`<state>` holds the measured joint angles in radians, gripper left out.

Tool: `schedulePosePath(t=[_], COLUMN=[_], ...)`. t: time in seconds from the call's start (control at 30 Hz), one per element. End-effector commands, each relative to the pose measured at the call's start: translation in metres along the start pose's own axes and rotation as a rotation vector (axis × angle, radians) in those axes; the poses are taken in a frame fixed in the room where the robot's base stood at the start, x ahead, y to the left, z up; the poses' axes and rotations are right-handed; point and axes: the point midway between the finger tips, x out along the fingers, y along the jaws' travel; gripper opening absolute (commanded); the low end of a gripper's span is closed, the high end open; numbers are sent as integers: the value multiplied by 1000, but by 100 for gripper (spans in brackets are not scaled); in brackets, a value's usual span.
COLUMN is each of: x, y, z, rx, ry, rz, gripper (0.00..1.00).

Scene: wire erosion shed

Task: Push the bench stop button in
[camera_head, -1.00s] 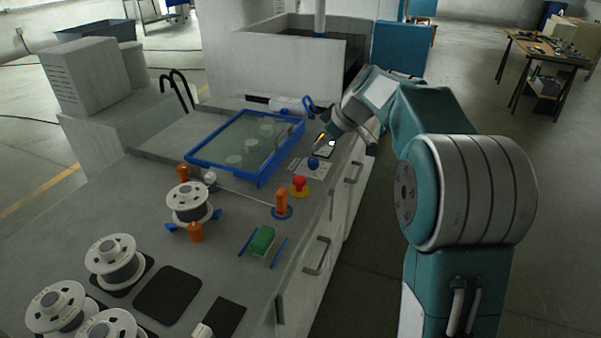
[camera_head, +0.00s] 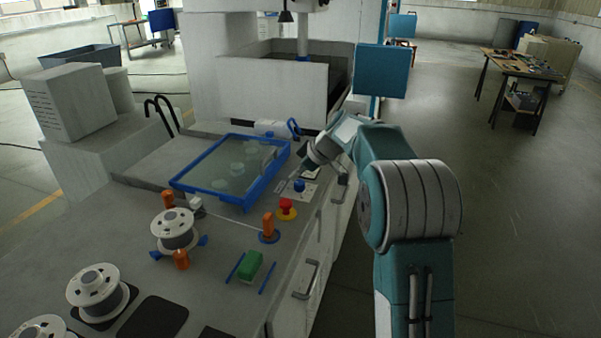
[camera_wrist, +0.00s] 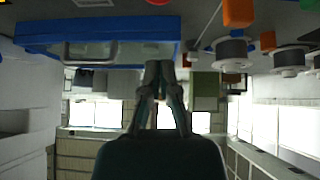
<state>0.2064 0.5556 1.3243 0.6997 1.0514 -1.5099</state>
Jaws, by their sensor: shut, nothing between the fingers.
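The stop button, a red mushroom head on a yellow base (camera_head: 287,207), stands near the bench's front edge in the head view. A red patch at the top edge of the wrist view (camera_wrist: 158,2) looks like the same button, mostly cut off. My gripper (camera_head: 301,174) is beyond the button in the head view, apart from it and close to the blue knob. Its fingers are small and partly lost against the bench there. In the wrist view my gripper (camera_wrist: 167,66) is shut and empty, with its fingertips together.
A blue knob (camera_head: 299,186) sits just beyond the button. An orange-topped post (camera_head: 268,226) stands close on its near left. A blue-framed tray (camera_head: 200,189) lies left of my gripper. A green block (camera_head: 250,265) lies nearer. Open floor lies right of the bench.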

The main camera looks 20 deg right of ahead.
Motion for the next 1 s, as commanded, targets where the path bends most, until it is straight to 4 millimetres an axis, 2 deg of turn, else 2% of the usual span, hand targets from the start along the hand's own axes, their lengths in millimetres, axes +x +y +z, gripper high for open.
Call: schedulePosePath(t=[0.03,0.27,0.4,0.6,1.0], x=[12,54,70,81,85], y=[-1,-1,0,0,0], z=[0,1,16,28,31], rx=[0,0,4,2,1], ry=[-1,-2,-1,0,0], rz=[-4,-3,-1,0,0], gripper=[0,0,0,0,0])
